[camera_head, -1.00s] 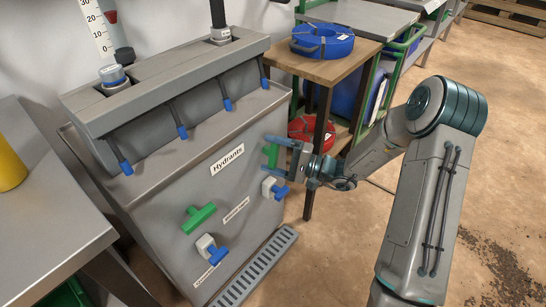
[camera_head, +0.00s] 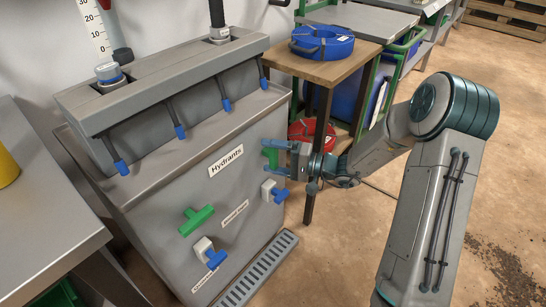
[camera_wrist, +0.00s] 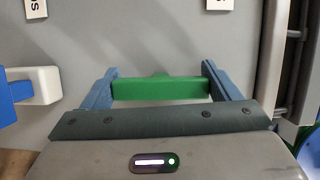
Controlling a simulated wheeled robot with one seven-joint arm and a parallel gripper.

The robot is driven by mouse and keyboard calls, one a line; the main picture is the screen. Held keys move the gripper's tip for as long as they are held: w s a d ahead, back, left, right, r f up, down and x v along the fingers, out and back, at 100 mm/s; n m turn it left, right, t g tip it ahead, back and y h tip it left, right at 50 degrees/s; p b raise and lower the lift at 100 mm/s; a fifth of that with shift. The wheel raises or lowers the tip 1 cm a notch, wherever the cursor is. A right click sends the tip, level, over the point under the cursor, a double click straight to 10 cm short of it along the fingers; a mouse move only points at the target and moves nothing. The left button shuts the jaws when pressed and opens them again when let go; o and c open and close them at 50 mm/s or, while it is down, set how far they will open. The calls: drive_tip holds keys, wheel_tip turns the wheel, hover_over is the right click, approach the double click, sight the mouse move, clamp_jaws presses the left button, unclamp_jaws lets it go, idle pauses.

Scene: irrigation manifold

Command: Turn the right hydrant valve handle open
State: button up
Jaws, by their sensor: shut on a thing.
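The right hydrant valve handle is a green bar (camera_wrist: 160,89) on the front of the grey Hydrants cabinet (camera_head: 165,215). It lies level between my fingertips in the wrist view. My gripper (camera_wrist: 161,88) is shut on it, with one blue finger at each end of the bar. In the head view my gripper (camera_head: 273,157) reaches in from the right and partly hides the green handle (camera_head: 269,154). The other green handle (camera_head: 196,219), lower left on the same front, is free and tilted.
White-and-blue taps (camera_head: 208,252) (camera_head: 273,191) stick out below the green handles. A grey grating (camera_head: 258,268) runs along the cabinet's foot. A wooden table (camera_head: 330,69) with a blue coil (camera_head: 322,41) stands behind. The floor to the right is open.

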drive_tip(key=o, duration=0.9)
drive_tip(key=p+v, duration=0.3)
drive_tip(key=v, duration=1.1)
drive_tip(key=shift+p, duration=0.3)
drive_tip(key=shift+a, duration=0.1)
drive_tip(key=s+a+r+n+g+h+p, duration=0.1)
drive_tip(key=s+a+r+g+h+p, duration=0.2)
drive_tip(key=s+r+p, duration=0.45)
drive_tip(key=s+a+r+n+g+h+p, duration=0.15)
drive_tip(key=s+r+g+h+p, duration=0.3)
drive_tip(key=r+p, duration=0.55)
drive_tip(key=s+d+r+t+h+p, duration=0.1)
drive_tip(key=s+d+r+h+p, duration=0.1)
drive_tip(key=r+p, duration=0.3)
drive_tip(key=s+d+r+t+h+p, duration=0.2)
drive_tip(key=s+d+r+h+p, duration=0.1)
drive_tip(key=r, duration=0.9)
drive_tip(key=s+d+r+t+h+p, duration=0.2)
drive_tip(key=s+r+h+p, duration=0.2)
drive_tip(key=r+p, duration=0.3)
drive_tip(key=shift+d+t+h+v, duration=0.2)
drive_tip(key=shift+t+h+v, duration=0.05)
drive_tip(key=shift+v, duration=0.85)
